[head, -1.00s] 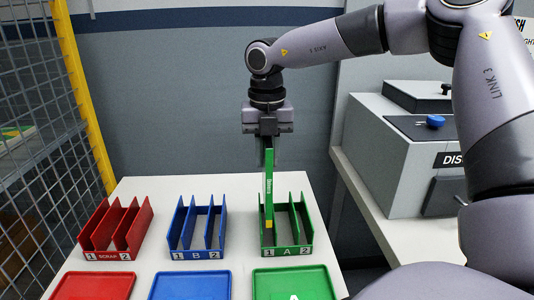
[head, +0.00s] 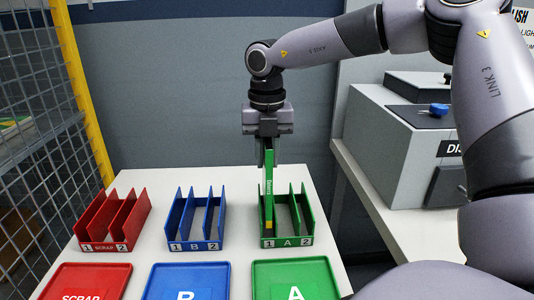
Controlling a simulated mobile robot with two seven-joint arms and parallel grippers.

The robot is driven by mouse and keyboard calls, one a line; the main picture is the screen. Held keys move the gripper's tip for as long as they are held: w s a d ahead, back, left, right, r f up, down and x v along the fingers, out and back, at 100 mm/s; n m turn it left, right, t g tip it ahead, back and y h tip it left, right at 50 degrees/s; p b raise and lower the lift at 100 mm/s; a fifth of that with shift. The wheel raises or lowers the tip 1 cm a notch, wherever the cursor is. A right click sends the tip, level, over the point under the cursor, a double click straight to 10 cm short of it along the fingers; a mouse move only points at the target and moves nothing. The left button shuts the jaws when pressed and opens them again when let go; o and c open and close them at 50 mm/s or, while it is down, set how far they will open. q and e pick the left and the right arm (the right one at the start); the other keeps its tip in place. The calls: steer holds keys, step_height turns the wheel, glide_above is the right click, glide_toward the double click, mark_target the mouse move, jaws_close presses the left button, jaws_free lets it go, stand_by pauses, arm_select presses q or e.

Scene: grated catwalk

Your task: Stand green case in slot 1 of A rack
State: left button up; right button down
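The green case (head: 269,192) is a thin upright panel with a white label and a yellow mark near its lower end. My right gripper (head: 268,150) is shut on its top end and holds it upright. The green A rack (head: 286,242) stands on the white table, with slot 1 on the left and slot 2 on the right. The case's lower part is inside slot 1, between the left wall and the divider. I cannot tell if its bottom touches the rack floor. Slot 2 looks empty. My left gripper is out of view.
The blue B rack (head: 196,245) and red SCRAP rack (head: 103,247) stand to the left, both empty. Red (head: 90,266), blue (head: 188,266) and green (head: 290,261) trays lie in front. A grey machine (head: 385,150) is at right, a mesh fence (head: 40,130) at left.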

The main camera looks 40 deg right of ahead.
mark_target(267, 141)
steer(key=shift+f+b, duration=2.05)
steer(key=shift+f, duration=0.45)
steer(key=c, duration=0.6)
jaws_free()
steer(key=shift+o, duration=0.2)
steer(key=shift+r+p, duration=2.7)
steer(key=shift+r, duration=1.35)
